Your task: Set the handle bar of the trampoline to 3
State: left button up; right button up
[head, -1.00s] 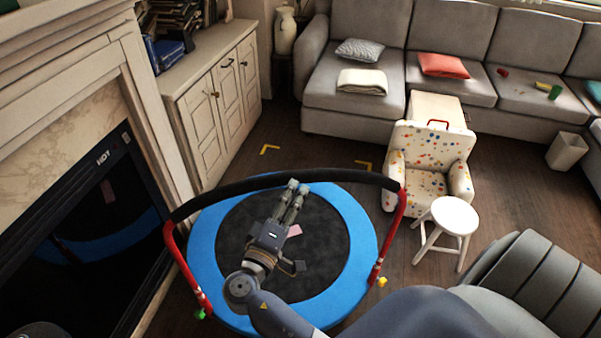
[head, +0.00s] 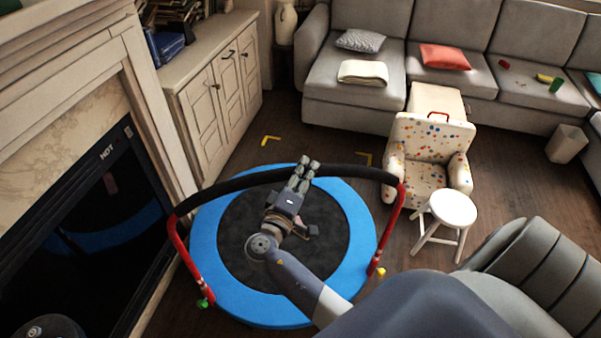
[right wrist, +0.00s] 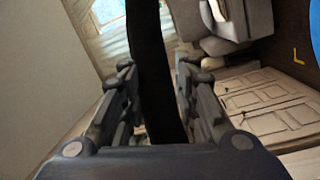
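The trampoline has a blue rim (head: 345,278) and a black mat (head: 335,240). Its handle bar (head: 240,180) is a black padded curve on red posts, with a green knob (head: 203,303) at the left post and a yellow knob (head: 381,272) at the right. My right gripper (head: 309,165) reaches over the mat to the middle of the bar. In the right wrist view the bar (right wrist: 153,60) runs between the two parted fingers of the right gripper (right wrist: 156,72); firm contact does not show. My left gripper is not in view. Any height marks are too small to read.
A fireplace (head: 100,210) and a cabinet (head: 215,95) stand on the left. A spotted armchair (head: 425,150) and a white stool (head: 450,212) stand right of the trampoline. A grey sofa (head: 350,105) lines the back. Some floor (head: 300,142) is clear behind the bar.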

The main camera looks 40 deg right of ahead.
notch_tip(320, 180, up, 6)
jog(key=shift+r+p, duration=0.25)
jog(key=shift+p, duration=1)
grip_shut()
jog(key=shift+w+d+r, duration=0.1)
jog(key=shift+w+r, duration=0.05)
jog(key=shift+r, duration=0.05)
jog(key=o, duration=1.1)
grip_release()
jog(key=shift+r, duration=0.1)
jog(key=shift+s+a+f, duration=0.2)
jog(key=shift+a, duration=0.1)
jog(key=v, duration=0.7)
jog(key=shift+r, duration=0.2)
jog(key=shift+a, duration=0.15)
